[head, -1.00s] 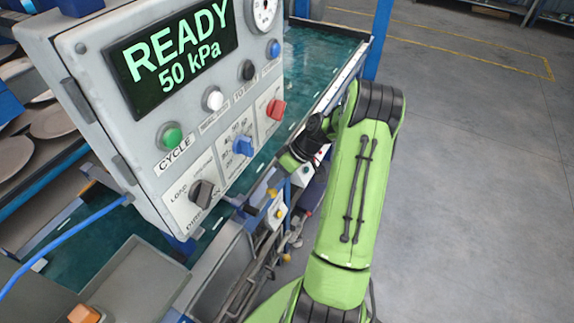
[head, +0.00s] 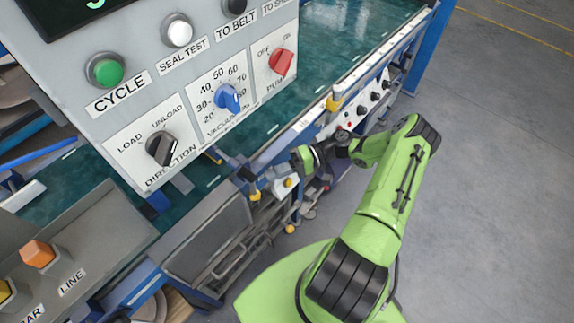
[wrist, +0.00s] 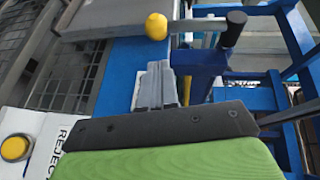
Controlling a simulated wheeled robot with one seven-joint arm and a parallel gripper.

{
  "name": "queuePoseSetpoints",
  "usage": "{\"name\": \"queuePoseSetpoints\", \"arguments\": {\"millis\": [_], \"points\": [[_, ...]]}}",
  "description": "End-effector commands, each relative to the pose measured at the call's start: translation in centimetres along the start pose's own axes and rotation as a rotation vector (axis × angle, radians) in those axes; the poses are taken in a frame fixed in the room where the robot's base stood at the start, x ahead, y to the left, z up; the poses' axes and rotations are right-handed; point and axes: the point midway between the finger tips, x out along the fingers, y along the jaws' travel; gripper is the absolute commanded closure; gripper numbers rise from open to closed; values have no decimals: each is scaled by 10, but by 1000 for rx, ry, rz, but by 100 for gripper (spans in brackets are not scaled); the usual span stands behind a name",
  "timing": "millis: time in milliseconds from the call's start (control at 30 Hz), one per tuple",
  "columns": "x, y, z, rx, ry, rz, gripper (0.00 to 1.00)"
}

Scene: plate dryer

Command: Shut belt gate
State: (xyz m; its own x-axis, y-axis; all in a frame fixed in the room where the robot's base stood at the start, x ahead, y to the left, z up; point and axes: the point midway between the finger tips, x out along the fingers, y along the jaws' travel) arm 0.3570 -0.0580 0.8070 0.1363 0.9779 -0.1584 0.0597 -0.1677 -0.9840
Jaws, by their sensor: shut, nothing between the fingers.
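My gripper (wrist: 158,85) is shut and empty; its grey fingers are together in the middle of the wrist view. In the head view my gripper (head: 262,184) is low beside the front edge of the belt, right of the control box. Just beyond the fingertips in the wrist view are a yellow ball knob (wrist: 156,26) on a metal bar and a black-ended lever (wrist: 235,27). The fingers appear apart from both. A grey framed panel (head: 207,245) stands at the belt's front side; I cannot tell whether it is the belt gate, or whether the gate is open.
A control box (head: 205,105) with buttons and knobs hangs over the green belt (head: 335,40). A grey box with an orange button (head: 38,253) is at lower left. Blue frame posts (wrist: 295,40) stand right in the wrist view. Open floor (head: 500,200) lies at right.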

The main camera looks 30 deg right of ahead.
Motion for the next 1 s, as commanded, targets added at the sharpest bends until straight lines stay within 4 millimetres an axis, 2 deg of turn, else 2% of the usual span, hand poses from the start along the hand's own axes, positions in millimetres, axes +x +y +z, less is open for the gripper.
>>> {"name": "queuePoseSetpoints", "arguments": {"millis": [33,100,400,1000], "points": [[7,9,3,19,1,-42,100],[14,12,6,45,0,-93,100],[32,18,14,131,0,-263,100],[42,16,19,178,-4,-350,100]]}}
